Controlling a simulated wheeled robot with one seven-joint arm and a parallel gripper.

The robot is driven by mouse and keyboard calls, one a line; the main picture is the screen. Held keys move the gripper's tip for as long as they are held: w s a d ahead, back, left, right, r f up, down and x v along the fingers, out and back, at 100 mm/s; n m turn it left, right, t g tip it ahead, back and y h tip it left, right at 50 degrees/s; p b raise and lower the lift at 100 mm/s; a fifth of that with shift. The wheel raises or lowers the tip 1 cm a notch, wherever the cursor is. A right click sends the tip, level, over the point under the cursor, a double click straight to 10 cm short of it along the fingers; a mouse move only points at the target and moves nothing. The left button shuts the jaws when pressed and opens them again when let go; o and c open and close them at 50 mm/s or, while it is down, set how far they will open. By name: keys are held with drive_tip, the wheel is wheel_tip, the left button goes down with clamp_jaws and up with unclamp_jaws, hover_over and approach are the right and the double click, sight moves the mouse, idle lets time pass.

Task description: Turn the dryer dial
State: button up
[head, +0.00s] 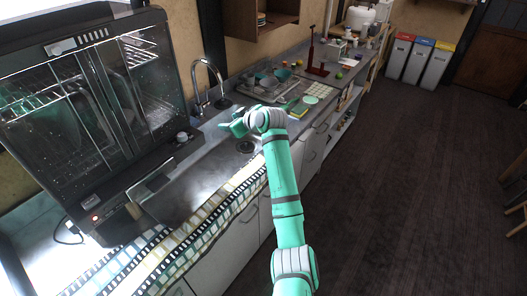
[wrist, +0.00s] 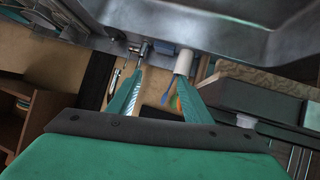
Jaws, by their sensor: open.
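The dryer (head: 75,110) is a dark cabinet with glass doors and wire racks, at the left of the head view. A small round light knob, which looks like its dial (head: 183,137), is on the right part of the dryer's lower front. A red lit button (head: 95,218) is at its lower left. My gripper (head: 228,126) is over the sink area, right of the dial and apart from it. In the wrist view, my gripper (wrist: 158,102) has its two green fingers spread with nothing held between them.
A faucet (head: 205,82) rises behind the sink, close to my gripper. Dishes and a dish rack (head: 268,88) stand on the counter beyond. A red stand (head: 317,58) is farther back. Bins (head: 415,60) line the far wall. The dark floor (head: 420,190) at right is clear.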

drive_tip(key=s+d+f+m+t+h, duration=0.3)
drive_tip(key=s+d+f+m+t, duration=0.1)
drive_tip(key=d+f, duration=0.7)
drive_tip(key=shift+d+m, duration=0.3)
drive_tip(key=shift+d, duration=0.1)
drive_tip(key=shift+a+f, duration=0.1)
drive_tip(key=shift+f, duration=0.05)
